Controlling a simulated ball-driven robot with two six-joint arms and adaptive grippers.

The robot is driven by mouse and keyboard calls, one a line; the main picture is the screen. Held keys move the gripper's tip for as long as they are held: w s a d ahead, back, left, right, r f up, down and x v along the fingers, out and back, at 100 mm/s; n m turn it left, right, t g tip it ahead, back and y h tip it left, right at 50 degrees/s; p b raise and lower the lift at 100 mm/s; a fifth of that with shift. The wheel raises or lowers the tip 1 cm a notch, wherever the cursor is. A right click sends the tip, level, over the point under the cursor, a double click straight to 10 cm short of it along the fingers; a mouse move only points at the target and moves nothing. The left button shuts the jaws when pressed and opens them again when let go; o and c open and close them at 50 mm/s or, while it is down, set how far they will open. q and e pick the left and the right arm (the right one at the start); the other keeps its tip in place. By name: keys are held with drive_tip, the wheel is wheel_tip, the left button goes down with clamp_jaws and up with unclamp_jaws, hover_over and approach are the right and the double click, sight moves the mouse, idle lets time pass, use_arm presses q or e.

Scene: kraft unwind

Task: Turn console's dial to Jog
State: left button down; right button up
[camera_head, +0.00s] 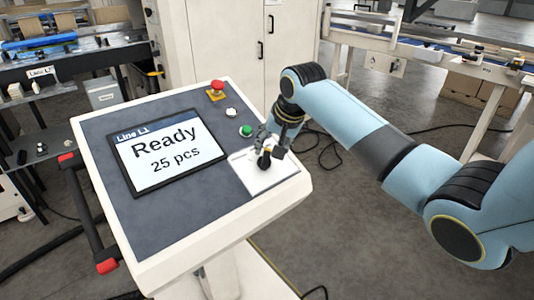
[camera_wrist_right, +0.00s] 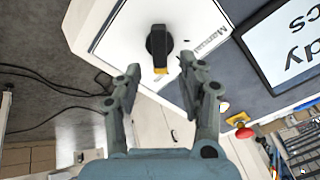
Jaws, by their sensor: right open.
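The console (camera_head: 205,232) has a sloped grey top with a white plate (camera_head: 283,179) at its right corner. The black dial (camera_head: 264,160) sits on this plate, partly hidden by my right gripper (camera_head: 272,153). In the right wrist view the dial (camera_wrist_right: 157,43) has a long black grip with a yellow mark at its lower end. My right gripper (camera_wrist_right: 159,75) is open, its fingers apart on either side of the dial's lower end, with gaps to it. "Manual" is readable on the plate (camera_wrist_right: 200,30); I cannot see a Jog label. My left gripper is out of view.
The console's screen (camera_head: 168,150) reads "Line L1, Ready, 25 pcs". A red emergency button (camera_head: 217,87), a white button (camera_head: 231,112) and a green button (camera_head: 246,130) lie along the back right edge, close to my right gripper. A dark rail with red ends (camera_head: 84,215) runs along the left.

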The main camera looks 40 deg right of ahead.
sight(267, 154)
drive_tip(key=x, duration=0.5)
drive_tip(key=c, duration=0.8)
